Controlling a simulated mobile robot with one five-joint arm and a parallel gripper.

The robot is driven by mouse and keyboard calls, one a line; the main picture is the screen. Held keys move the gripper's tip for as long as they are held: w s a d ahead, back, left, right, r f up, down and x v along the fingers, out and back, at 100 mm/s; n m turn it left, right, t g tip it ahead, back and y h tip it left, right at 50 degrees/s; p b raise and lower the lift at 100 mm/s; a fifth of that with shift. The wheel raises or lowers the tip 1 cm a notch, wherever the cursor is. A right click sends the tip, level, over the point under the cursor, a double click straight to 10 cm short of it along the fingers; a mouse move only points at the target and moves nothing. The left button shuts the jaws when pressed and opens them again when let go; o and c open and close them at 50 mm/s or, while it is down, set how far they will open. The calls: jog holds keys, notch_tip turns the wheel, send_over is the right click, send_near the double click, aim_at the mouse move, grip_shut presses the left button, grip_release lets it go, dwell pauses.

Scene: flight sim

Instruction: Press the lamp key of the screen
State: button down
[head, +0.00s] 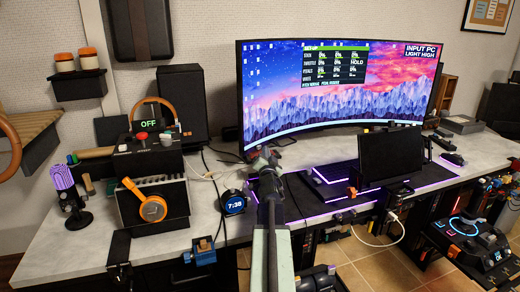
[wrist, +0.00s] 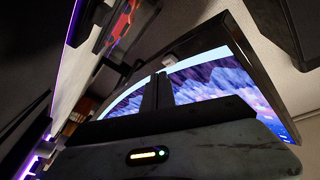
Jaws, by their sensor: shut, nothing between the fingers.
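The screen (head: 420,95) is a wide curved monitor showing mountains under a pink and blue sky. Its top-right text reads INPUT PC, LIGHT HIGH, and a green-headed panel sits left of it. My gripper (head: 264,154) is in front of the monitor's lower left edge, fingers shut and empty. In the wrist view the shut fingers (wrist: 159,90) stand against the lit screen (wrist: 205,75), which appears tilted. I cannot tell whether they touch it. I cannot make out the lamp key in either view; the gripper hides part of the lower edge.
A round clock (head: 235,202) reading 7:35 stands left of my arm. A smaller dark display (head: 390,155) stands on the desk at right, by a purple-lit mat (head: 300,198). Bare desk (head: 80,245) shows at front left.

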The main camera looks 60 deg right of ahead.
jog(key=shift+w, duration=0.3)
jog(key=shift+w+d, duration=0.15)
jog(key=shift+w, duration=0.3)
dwell(0.5)
jog(key=shift+s, duration=0.1)
jog(key=shift+s+a, duration=0.2)
jog(key=shift+s, duration=0.6)
jog(key=s, duration=0.6)
jog(key=shift+a, duration=0.35)
